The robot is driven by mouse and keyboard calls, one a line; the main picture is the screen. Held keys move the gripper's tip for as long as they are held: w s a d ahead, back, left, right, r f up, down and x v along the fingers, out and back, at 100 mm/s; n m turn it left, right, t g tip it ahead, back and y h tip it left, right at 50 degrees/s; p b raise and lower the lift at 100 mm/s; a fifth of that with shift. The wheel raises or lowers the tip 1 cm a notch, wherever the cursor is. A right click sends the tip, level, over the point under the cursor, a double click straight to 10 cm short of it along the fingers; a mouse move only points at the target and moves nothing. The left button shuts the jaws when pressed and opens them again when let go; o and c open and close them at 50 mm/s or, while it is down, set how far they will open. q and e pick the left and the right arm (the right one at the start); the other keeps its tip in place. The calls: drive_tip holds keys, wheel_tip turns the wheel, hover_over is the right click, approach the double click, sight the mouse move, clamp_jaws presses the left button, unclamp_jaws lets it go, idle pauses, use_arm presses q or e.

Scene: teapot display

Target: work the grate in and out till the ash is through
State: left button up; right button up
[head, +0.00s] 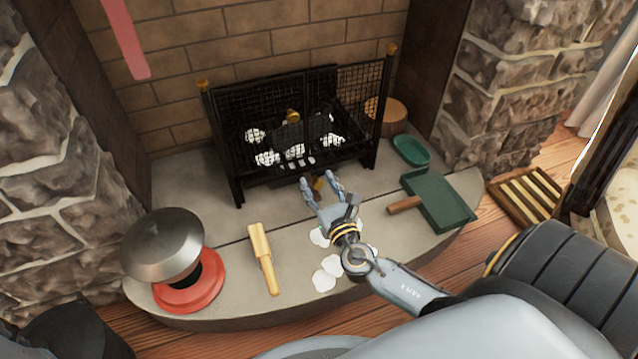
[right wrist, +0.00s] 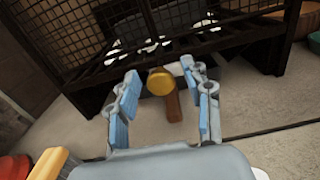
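The black fire grate (head: 240,184) stands in the fireplace with mesh sides and white ash lumps (head: 267,158) inside. A brass knob (right wrist: 161,82) with a brown shaft (right wrist: 173,106) shows low at the grate's front in the right wrist view. My right gripper (head: 320,181) is open in front of the grate, and its fingertips (right wrist: 160,76) lie on either side of the knob, with gaps visible on both sides. I cannot tell whether the knob is deep between the fingers. White ash patches (head: 324,281) lie on the hearth under my right arm. My left gripper is not in view.
A green dustpan (head: 446,205), a green dish (head: 411,151) and a round wooden piece (head: 386,113) are to the right. Stone walls flank the hearth.

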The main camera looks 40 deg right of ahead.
drive_tip(key=v, duration=0.7)
drive_tip(key=shift+s, duration=0.25)
drive_tip(key=shift+a, duration=0.1)
